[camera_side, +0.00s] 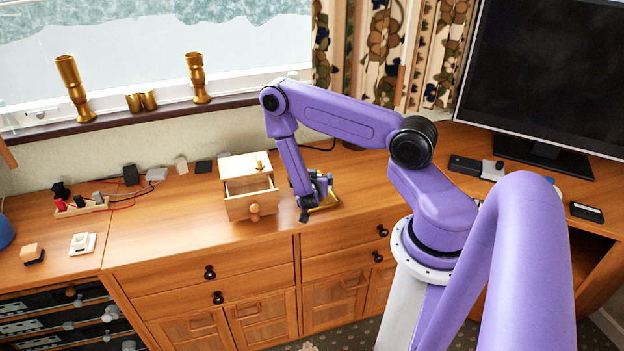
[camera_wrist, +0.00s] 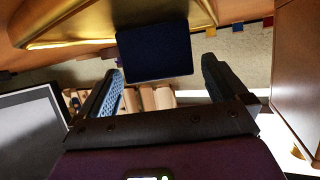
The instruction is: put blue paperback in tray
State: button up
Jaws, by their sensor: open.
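A dark navy, flat-faced block, which looks like the blue paperback (camera_wrist: 155,52), shows in the wrist view just ahead of my fingers. My gripper (camera_wrist: 162,68) is open, with one finger on each side of the block's lower part and visible gaps at both sides. In the side view my gripper (camera_side: 312,196) is low at the cabinet top, right of the small drawer box. A gold-coloured piece with a raised edge, perhaps the tray (camera_wrist: 95,28), spans the top of the wrist view behind the block. It also shows beside my gripper in the side view (camera_side: 328,202). The book is mostly hidden there.
The small wooden drawer box (camera_side: 250,205) stands close to my gripper's left with its drawer pulled out. Red cables and small blocks lie farther left. A monitor (camera_side: 550,75) stands at right. The cabinet top (camera_side: 170,220) left of the drawer box is fairly clear.

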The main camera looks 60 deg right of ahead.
jog(key=shift+r, duration=0.2)
jog(key=v, duration=1.2)
